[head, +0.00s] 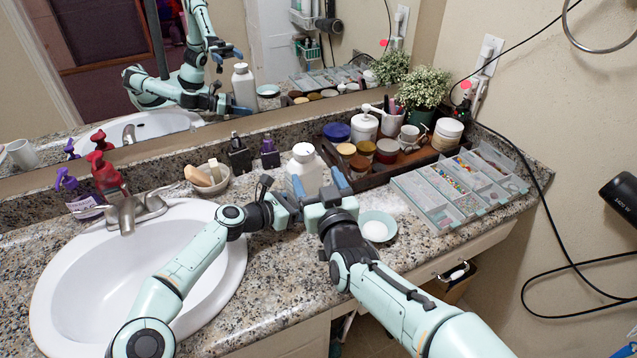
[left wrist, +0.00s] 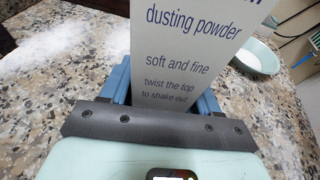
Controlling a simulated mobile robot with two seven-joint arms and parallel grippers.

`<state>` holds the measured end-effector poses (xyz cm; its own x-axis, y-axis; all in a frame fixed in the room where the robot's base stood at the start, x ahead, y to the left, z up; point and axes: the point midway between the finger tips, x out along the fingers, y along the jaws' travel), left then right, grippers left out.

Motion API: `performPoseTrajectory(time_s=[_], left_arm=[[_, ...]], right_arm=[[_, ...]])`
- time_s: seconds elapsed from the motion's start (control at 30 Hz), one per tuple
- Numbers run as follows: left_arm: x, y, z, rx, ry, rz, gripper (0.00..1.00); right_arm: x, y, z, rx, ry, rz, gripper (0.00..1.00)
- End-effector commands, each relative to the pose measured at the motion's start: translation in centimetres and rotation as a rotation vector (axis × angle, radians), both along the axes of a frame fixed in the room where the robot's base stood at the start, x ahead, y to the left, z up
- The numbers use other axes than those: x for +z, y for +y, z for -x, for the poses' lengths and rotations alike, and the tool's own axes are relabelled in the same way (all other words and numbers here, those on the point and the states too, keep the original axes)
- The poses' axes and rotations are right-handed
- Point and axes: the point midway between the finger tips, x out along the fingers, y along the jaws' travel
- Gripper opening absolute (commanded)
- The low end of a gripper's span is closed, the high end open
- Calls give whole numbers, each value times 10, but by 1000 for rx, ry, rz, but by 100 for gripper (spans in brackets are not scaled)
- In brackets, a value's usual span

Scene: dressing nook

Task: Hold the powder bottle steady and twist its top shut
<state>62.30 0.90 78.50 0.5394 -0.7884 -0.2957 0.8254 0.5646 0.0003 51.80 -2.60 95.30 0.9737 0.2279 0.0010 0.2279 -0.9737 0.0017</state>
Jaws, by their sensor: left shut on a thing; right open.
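The white powder bottle (head: 306,166) stands upright on the granite counter, its white top at the upper end. In the left wrist view the bottle (left wrist: 190,50) shows its label, "dusting powder", "twist the top to shake out". My left gripper (head: 289,205) is shut on the bottle's body, with a blue finger at each side in the left wrist view. My right gripper (head: 320,184) is open, its blue fingers apart in front of the bottle and below its top. It partly hides the bottle and my left gripper's fingers. Whether the top is fully closed cannot be told.
A pale green dish (head: 378,226) with something white in it lies right of the grippers. White powder (left wrist: 60,45) is spread on the counter. A wooden tray (head: 377,180) of jars and a clear organizer (head: 452,190) stand right; the sink (head: 75,290) is left, the mirror behind.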

Motion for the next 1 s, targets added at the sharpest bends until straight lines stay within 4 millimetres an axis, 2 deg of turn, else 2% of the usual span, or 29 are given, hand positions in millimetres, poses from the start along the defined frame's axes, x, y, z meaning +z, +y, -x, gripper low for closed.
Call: performPoseTrajectory(time_s=[0.47,0.5,0.57,0.87,1.0], left_arm=[[1,0,0,0,-1,2,44],[1,0,0,0,-1,2,74],[1,0,0,0,-1,2,91],[1,1,0,1,-1,1,91],[4,10,5,3,-1,0,91]], right_arm=[[-1,-1,5,-1,1,0,76],[-1,-1,5,-1,1,0,76],[-1,-1,5,-1,1,0,76],[-1,-1,5,0,1,1,76],[-1,-1,5,0,1,1,76]])
